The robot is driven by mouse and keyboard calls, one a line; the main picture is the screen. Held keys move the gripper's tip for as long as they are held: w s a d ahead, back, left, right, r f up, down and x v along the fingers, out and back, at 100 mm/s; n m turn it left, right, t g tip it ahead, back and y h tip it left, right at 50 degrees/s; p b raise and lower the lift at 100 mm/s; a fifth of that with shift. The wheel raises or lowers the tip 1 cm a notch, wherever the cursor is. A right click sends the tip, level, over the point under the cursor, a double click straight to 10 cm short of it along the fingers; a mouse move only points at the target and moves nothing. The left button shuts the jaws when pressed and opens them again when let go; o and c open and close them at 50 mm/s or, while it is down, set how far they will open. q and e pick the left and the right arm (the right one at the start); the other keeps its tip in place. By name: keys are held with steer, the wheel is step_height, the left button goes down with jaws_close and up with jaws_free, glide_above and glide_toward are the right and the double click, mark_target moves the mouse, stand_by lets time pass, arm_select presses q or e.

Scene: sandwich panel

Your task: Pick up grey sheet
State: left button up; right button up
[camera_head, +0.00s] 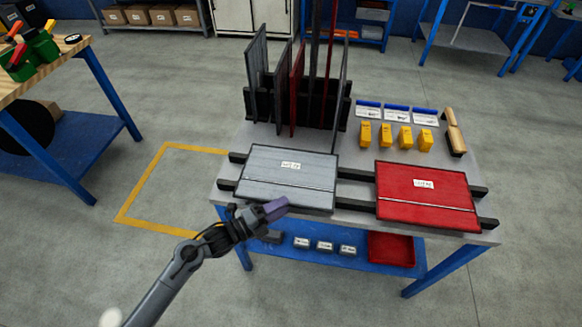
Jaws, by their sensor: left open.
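A grey sheet (300,172) with a small white label lies flat on dark rails on the left half of the table. My left gripper (276,209) is at the front edge of the grey sheet, near its lower left part. It is open, and I cannot tell whether it touches the sheet. The fingers overlap the sheet's front edge in the camera_head view. My right gripper is out of view.
A red sheet (425,192) lies on the rails to the right. A dark rack (262,104) with several upright panels stands at the back. Yellow blocks (404,138) and a wooden-handled tool (454,132) are at the back right. A red tray (391,250) sits on the lower shelf.

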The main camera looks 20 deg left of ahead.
arm_select(q)
steer(key=shift+x, duration=1.05)
steer(key=shift+a, duration=0.1)
jaws_close()
steer(key=shift+r, duration=0.1)
